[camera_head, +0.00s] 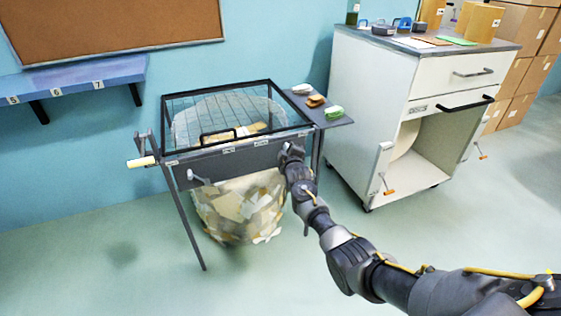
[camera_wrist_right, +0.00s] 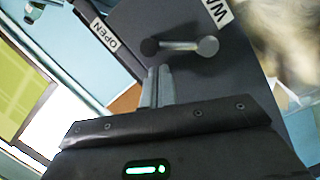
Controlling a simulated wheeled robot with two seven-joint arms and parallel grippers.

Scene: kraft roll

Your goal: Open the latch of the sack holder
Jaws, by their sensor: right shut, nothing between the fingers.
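The sack holder (camera_head: 235,155) is a dark frame with a wire-mesh lid, standing against the blue wall. A pale sack (camera_head: 240,208) full of paper scraps hangs under it. My right gripper (camera_head: 291,153) is at the right end of its dark front panel. In the right wrist view a small silver lever (camera_wrist_right: 185,45) with a dark knob and a rounded metal end lies on the panel, near an "OPEN" label (camera_wrist_right: 105,36). The shut, empty fingers (camera_wrist_right: 158,72) point at it from just below; contact cannot be told. In the head view my gripper hides this lever. My left gripper is out of view.
Another lever (camera_head: 198,178) sits at the panel's left end, and a crank with a pale grip (camera_head: 141,162) sticks out left. A side shelf (camera_head: 340,122) holds small items. A white cabinet (camera_head: 440,95) stands right. The floor in front is clear.

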